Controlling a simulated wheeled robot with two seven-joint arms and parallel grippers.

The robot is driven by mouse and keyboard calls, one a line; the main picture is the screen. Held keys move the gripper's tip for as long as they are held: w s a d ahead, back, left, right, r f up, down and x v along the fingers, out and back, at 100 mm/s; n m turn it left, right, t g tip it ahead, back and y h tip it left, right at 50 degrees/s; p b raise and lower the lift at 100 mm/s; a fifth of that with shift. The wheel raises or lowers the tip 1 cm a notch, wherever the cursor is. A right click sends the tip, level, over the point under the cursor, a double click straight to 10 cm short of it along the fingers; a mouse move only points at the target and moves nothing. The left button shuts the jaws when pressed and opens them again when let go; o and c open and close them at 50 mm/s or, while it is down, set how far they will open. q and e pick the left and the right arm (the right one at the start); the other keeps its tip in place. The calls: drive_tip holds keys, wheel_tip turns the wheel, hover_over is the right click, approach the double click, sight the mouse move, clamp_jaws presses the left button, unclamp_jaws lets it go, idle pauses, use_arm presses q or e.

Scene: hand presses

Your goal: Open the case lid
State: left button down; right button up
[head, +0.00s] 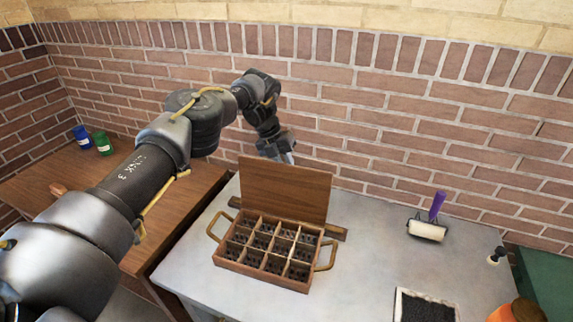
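The wooden case (262,280) stands on the grey table, with brass-coloured handles on its left and right sides. Its compartments hold small dark pieces. The case lid (287,191) stands raised at the back edge of the case, nearly upright, and its brown inner face shows. My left gripper (288,157) is behind the lid's upper left edge, pointing down. The lid hides its fingertips in part, so I cannot tell whether it is open or shut, or whether it touches the lid. My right gripper is not in view.
A roller with a purple handle (437,206) lies on the grey table (374,252) at the right. A dark tray with a pale rim (399,303) is at the front right. Blue (81,137) and green (102,142) tins stand on the wooden table at the left. A brick wall is close behind.

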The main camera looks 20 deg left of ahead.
use_arm(q)
drive_tip(key=c, duration=1.3)
unclamp_jaws()
drive_tip(key=shift+f, duration=0.2)
drive_tip(key=shift+a+r, duration=0.25)
drive_tip(key=shift+r, duration=0.25)
drive_tip(key=b+v, duration=0.1)
drive_tip(key=v, duration=0.8)
drive_tip(key=shift+s+a+r, duration=0.1)
drive_tip(key=shift+a+r, duration=0.05)
drive_tip(key=shift+r, duration=0.2)
drive_tip(key=shift+r, duration=0.1)
